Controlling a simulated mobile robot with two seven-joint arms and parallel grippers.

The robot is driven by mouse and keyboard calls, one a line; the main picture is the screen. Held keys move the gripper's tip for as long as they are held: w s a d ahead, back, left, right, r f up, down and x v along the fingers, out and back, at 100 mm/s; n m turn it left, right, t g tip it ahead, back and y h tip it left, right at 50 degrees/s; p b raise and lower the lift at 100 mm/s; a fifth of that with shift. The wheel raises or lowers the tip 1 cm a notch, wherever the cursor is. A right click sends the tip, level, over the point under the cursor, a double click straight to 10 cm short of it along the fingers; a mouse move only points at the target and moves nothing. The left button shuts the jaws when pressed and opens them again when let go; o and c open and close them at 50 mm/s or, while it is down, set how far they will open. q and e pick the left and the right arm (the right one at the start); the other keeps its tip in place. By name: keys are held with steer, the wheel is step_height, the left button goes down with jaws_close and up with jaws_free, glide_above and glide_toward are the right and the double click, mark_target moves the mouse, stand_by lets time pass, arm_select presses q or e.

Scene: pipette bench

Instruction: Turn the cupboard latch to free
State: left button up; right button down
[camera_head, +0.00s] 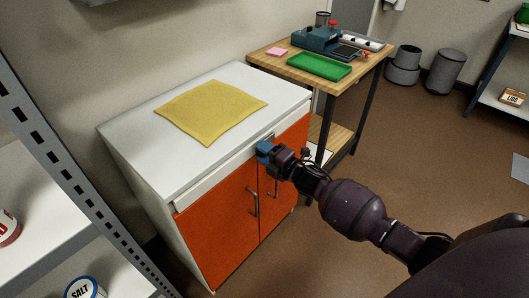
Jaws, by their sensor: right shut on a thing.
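The white cupboard (140,150) has two orange doors with metal handles (253,201). My right gripper (264,150) is at the top edge of the doors, near the seam between them. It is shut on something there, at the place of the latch. The latch itself is mostly hidden behind the gripper, so its angle cannot be told. Both orange doors (218,222) look closed. My left gripper is not in view.
A yellow cloth (212,110) lies on the cupboard top. A wooden table (270,62) with a green tray (319,66) stands behind on the right. A metal shelf rack (75,185) is at the left. Brown floor is free at the right.

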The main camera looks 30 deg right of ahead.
steer(key=c, duration=0.7)
jaws_free()
steer(key=p+v, duration=0.1)
steer(key=v, duration=0.9)
steer(key=shift+s, duration=0.4)
steer(key=shift+d, duration=0.2)
